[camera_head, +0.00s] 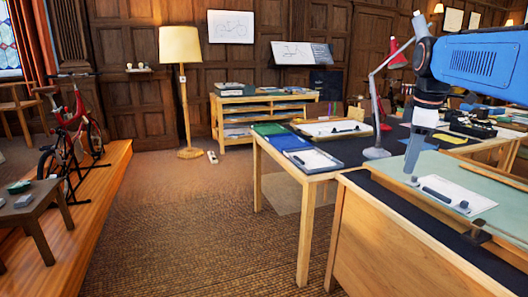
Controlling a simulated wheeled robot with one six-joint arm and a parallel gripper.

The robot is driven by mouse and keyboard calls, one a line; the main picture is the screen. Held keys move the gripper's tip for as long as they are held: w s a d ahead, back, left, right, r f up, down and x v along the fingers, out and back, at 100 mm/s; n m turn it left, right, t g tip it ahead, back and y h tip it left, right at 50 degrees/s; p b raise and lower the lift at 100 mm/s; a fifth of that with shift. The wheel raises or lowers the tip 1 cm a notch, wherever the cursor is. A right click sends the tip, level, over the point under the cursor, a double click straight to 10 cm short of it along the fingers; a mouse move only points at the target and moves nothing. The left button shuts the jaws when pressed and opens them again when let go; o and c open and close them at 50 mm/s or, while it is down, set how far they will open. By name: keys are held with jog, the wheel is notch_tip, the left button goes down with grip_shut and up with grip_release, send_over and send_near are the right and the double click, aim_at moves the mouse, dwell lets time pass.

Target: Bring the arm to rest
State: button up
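My blue and grey arm reaches in from the upper right. My gripper (411,168) points down above the near drafting board (480,167). Its fingers appear edge-on, so I cannot tell whether they are open or shut, and no held thing is visible. A white sheet (475,195) lies on the board, just right of and below the gripper in the picture. I cannot tell whether the gripper touches the board.
A low shelf (268,112) and floor lamp (183,95) stand behind. A red bicycle (75,130) is on a platform at left. The middle floor (190,220) is clear.

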jog(key=s+a+f+m+t, duration=0.1)
jog(key=s+a+f+m, duration=0.2)
jog(key=s+f, duration=0.4)
jog(key=s+a+f+m, duration=0.3)
jog(key=s+f+m, duration=0.2)
jog(key=s+f, duration=0.3)
jog(key=s+a+f+m+t, duration=0.1)
jog(key=s+a+f+m, duration=0.2)
jog(key=s+f, duration=0.5)
jog(key=shift+s+a+f+m+t+y, duration=0.15)
jog(key=shift+s+m+t+y, duration=0.15)
jog(key=shift+s+m, duration=0.4)
jog(key=shift+s, duration=0.1)
